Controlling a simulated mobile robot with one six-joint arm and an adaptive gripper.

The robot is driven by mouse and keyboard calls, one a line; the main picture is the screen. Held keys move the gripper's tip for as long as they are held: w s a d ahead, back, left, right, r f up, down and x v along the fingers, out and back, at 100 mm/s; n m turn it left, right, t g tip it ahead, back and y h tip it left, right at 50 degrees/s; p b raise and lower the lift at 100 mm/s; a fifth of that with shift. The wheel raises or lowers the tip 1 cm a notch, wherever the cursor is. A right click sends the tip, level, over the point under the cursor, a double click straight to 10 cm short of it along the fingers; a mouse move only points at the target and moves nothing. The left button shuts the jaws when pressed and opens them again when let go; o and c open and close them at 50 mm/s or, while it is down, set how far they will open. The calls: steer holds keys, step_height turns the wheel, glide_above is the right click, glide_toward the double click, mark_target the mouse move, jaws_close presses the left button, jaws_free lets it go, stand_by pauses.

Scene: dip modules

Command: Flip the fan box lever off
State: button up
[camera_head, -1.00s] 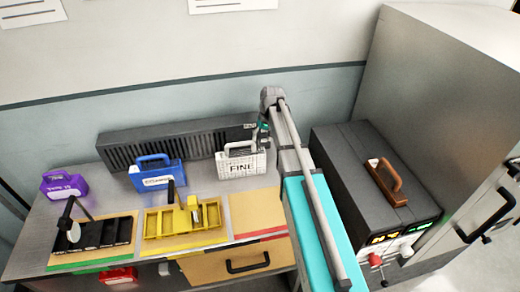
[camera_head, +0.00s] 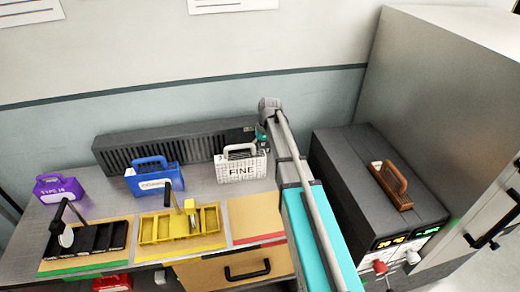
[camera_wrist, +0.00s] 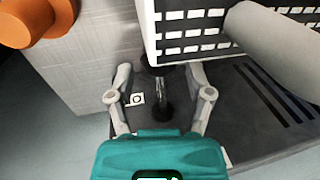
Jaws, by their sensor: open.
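The fan box (camera_head: 150,147) is a long dark louvred box at the back of the bench, against the wall. Its dark top with slots (camera_wrist: 265,95) shows in the wrist view. A black lever (camera_wrist: 162,108) stands on it beside a small white label with a round mark. My gripper (camera_wrist: 161,72) is open, with one grey finger on each side of the lever; contact cannot be told. In the head view my gripper (camera_head: 261,136) is small at the fan box's right end, partly hidden by my arm.
A white FINE carrier (camera_head: 241,166) stands close to the fan box's right end. Blue (camera_head: 152,178) and purple (camera_head: 60,188) carriers stand further left. A yellow tray (camera_head: 180,225) is in front.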

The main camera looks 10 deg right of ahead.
jaws_close()
steer(key=shift+f, duration=0.1)
stand_by(0.3)
